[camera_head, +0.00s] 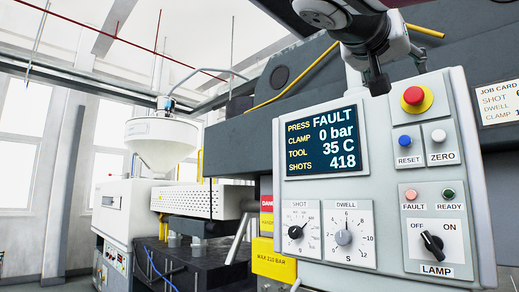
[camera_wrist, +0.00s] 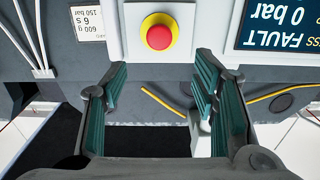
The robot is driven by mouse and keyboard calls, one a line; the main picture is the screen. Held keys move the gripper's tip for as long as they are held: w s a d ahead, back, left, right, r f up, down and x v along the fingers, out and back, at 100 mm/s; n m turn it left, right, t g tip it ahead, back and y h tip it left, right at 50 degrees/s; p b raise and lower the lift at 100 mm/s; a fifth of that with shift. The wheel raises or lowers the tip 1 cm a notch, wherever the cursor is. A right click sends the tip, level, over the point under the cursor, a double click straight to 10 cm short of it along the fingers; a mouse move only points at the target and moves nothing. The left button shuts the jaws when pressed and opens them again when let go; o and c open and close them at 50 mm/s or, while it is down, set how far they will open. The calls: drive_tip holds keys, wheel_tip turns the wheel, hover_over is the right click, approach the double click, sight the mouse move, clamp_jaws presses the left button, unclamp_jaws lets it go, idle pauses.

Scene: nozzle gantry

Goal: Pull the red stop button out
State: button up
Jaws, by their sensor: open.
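The red stop button (camera_head: 413,96) sits in a yellow ring at the top right of the grey control panel (camera_head: 375,190). In the wrist view the button (camera_wrist: 159,37) shows at the top centre, unobstructed, and the panel appears upside down. My gripper (camera_wrist: 160,78) is open and empty, its teal-padded fingers spread to the left and right below the button in that picture. In the head view my gripper (camera_head: 377,82) hangs at the panel's top edge, left of the button and apart from it. Its fingertips are hard to make out there.
The panel screen (camera_head: 321,140) reads FAULT. Below the stop button are a blue RESET button (camera_head: 404,141), a white ZERO button (camera_head: 438,136), and a LAMP switch (camera_head: 432,243). Two dials (camera_head: 343,237) sit lower left. A job card (camera_head: 499,102) is at the right.

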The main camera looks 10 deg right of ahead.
sight(412, 93)
drive_tip(key=p+x, duration=0.2)
drive_tip(key=x, duration=0.9)
clamp_jaws()
